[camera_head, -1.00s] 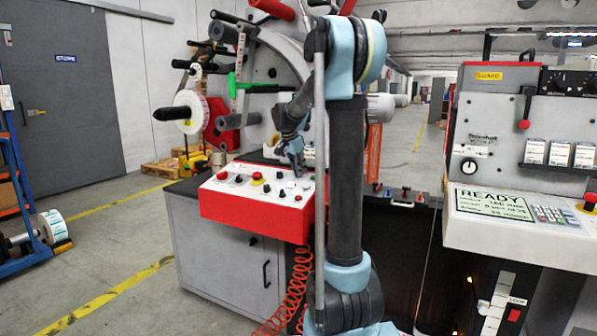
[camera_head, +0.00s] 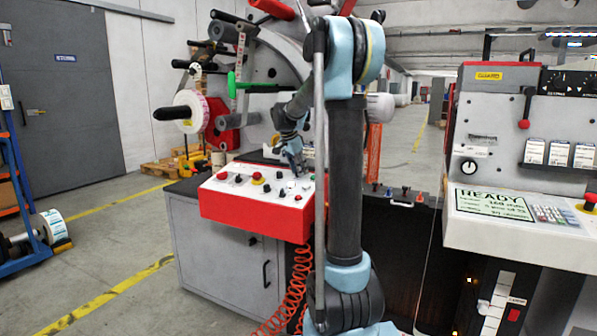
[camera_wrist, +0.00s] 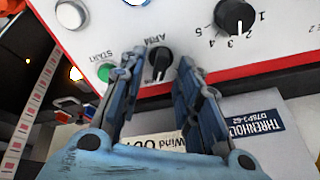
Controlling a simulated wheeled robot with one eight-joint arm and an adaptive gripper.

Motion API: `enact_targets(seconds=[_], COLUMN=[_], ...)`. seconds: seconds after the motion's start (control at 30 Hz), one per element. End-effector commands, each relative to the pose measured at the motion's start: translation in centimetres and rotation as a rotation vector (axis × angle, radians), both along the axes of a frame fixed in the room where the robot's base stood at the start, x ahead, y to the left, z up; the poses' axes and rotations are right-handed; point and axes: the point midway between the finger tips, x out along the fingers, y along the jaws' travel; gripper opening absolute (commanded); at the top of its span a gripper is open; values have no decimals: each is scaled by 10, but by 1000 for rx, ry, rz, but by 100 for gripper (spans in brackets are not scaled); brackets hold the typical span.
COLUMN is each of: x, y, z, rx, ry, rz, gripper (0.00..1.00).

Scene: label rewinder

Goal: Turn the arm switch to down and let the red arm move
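The black arm switch (camera_wrist: 160,62), labelled ARM, is on the white panel in the wrist view, with its pointer line toward the lower part of the picture. My gripper (camera_wrist: 157,72) is open, with one finger on each side of the switch. I cannot tell whether the fingers touch it. In the head view my gripper (camera_head: 291,165) is over the right half of the white-topped red control box (camera_head: 255,217), hiding the switch. A red part (camera_head: 222,130) is behind the pink-rimmed roll, and a red cylinder (camera_head: 272,8) is at the top; I cannot tell which is the red arm.
A green START button (camera_wrist: 105,72) is left of the switch and a numbered black knob (camera_wrist: 235,16) is right of it. Other rollers and a green lever (camera_head: 233,84) stand behind the box.

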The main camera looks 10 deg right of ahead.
Motion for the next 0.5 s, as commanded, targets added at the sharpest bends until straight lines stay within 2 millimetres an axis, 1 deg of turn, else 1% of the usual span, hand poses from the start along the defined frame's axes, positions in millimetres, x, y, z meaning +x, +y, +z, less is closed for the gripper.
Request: enact_targets(seconds=[0.17, 0.27, 0.37, 0.5], x=[0, -2, -4, -11], y=[0, 1, 4, 11], z=[0, 4, 14, 35], rx=[-1, -1, -2, -1], ry=[0, 0, 1, 1], rz=[-1, -1, 0, 1], gripper=[31, 31, 31, 31])
